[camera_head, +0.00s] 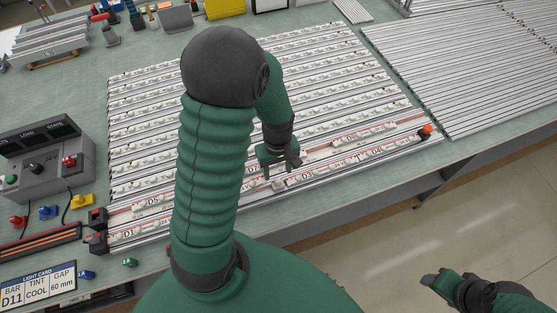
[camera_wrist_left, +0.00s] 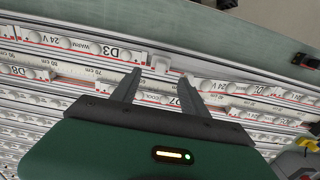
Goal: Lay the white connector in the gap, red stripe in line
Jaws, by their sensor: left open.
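My left gripper (camera_head: 283,160) is open above the front rows of light bars, with its fingers pointing down. In the left wrist view its two fingers (camera_wrist_left: 162,74) stand apart with nothing clearly held between them. A small white block (camera_wrist_left: 160,65), which looks like the white connector, lies between and just beyond the fingertips, by the end of the bar marked D3 (camera_wrist_left: 110,53). Red stripes run along the bars. I cannot tell the exact gap or whether the stripes line up. My right gripper (camera_head: 440,283) hangs at the lower right, off the table; its jaw is unclear.
The light card (camera_head: 38,286) reads bar D11, tint cool, gap 60 mm. A grey control box (camera_head: 45,165) stands at left. An orange knob (camera_head: 425,131) sits at the bar rows' right end. Metal rails (camera_head: 470,75) lie at right. Free table edge runs along the front.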

